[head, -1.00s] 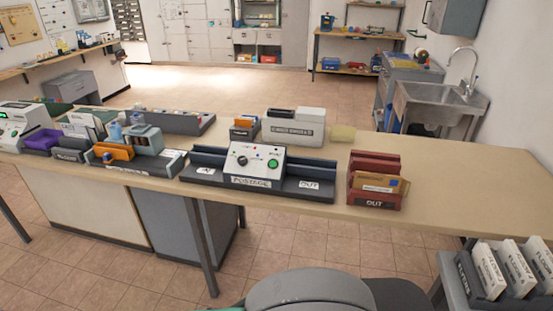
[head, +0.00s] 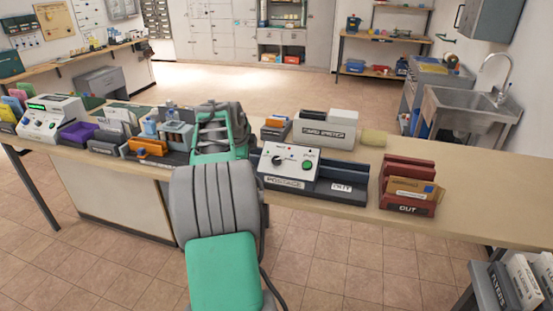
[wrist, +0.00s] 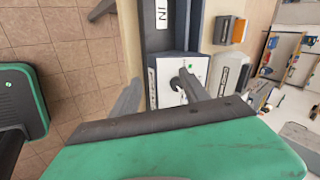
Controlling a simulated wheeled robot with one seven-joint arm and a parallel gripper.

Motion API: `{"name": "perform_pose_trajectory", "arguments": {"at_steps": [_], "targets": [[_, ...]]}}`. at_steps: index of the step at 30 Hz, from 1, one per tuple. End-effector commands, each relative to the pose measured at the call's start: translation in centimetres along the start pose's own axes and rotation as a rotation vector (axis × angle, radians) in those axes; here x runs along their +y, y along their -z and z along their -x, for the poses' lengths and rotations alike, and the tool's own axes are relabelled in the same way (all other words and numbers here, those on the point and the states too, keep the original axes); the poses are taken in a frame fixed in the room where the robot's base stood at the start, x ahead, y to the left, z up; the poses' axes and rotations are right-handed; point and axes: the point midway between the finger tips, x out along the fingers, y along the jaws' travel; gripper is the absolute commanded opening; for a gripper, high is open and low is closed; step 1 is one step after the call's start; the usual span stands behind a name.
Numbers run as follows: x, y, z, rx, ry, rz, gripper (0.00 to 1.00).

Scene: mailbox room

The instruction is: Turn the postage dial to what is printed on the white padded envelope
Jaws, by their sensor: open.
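The postage machine (head: 290,162) stands on the counter, with a white sloped panel, a dark dial (head: 277,159), a green button (head: 307,165) and a POSTAGE label. My arm hides its left end in the head view. In the wrist view the white panel (wrist: 198,70) shows sideways, with a dark knob (wrist: 174,83) partly behind a finger. My gripper (wrist: 159,78) is open and empty, its fingers apart in front of the machine; contact cannot be told. The fingers are hidden in the head view. The dial's setting is too small to read. I cannot make out a white padded envelope.
A red OUT rack (head: 408,205) holding a brown envelope (head: 410,188) stands right of the machine. A grey box (head: 325,132) is behind it. Several trays and a green-screened device (head: 50,118) fill the left counter. The counter's right end is clear.

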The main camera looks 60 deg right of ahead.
Motion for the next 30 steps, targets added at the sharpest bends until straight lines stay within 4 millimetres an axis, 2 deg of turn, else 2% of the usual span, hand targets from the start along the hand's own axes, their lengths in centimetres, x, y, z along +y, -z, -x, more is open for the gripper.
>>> {"name": "perform_pose_trajectory", "arguments": {"at_steps": [1,3,6,18,27,30], "targets": [[-1.2,2.9,-1.6,0.036,0.01,-0.115,0.53],[-2.2,5.2,-2.7,0.066,0.024,-0.223,0.53],[-2.6,6.4,-3.7,0.079,0.031,-0.276,0.53],[-2.8,6.8,-10.1,0.076,0.032,-0.272,0.53],[-2.8,6.7,-10.8,0.075,0.033,-0.271,0.53],[-2.8,6.7,-10.7,0.075,0.033,-0.271,0.46]]}}
